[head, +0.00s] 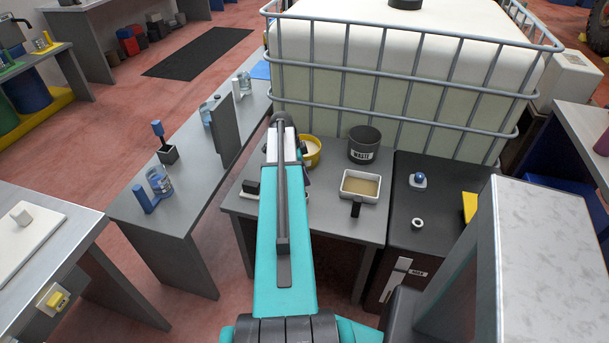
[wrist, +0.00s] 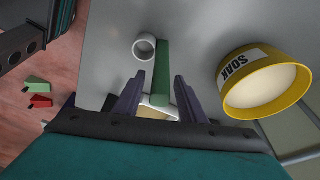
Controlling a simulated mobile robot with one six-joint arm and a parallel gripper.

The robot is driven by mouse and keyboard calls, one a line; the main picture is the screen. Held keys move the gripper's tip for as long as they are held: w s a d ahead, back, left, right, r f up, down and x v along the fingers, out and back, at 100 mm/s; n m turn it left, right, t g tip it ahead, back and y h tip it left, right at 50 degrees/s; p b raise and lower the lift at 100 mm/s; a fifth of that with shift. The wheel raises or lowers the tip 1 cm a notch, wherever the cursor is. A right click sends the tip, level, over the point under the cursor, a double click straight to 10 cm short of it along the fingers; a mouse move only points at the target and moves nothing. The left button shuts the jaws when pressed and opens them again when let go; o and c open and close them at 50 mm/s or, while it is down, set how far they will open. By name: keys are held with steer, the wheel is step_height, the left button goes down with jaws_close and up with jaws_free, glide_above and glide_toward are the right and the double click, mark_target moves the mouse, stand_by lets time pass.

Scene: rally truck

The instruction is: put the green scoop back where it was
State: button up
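The green scoop shows in the wrist view as a narrow green bar (wrist: 162,70) on or above the grey surface. A small white round cup (wrist: 145,47) is beside its upper end; I cannot tell whether they are joined. My gripper (wrist: 157,80) has two dark purple fingers, set apart. The lower part of the green bar shows between them, with a gap on both sides. Below it, between the fingers, is a white-edged thing with tan inside (wrist: 156,111), partly hidden. In the head view my arm hides the scoop and the fingers.
A yellow SOAK tub (wrist: 243,102) with pale contents is right of my gripper; it shows in the head view (head: 313,158). The grey bench (head: 330,222) also holds a dark WASTE tub (head: 363,150) and a white pan with tan contents (head: 346,194). A caged tank (head: 400,80) stands behind.

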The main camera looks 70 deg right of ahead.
steer(key=b+v, duration=0.2)
steer(key=v, duration=0.9)
steer(key=shift+r, duration=0.35)
steer(key=shift+w+a, duration=0.2)
stand_by(0.3)
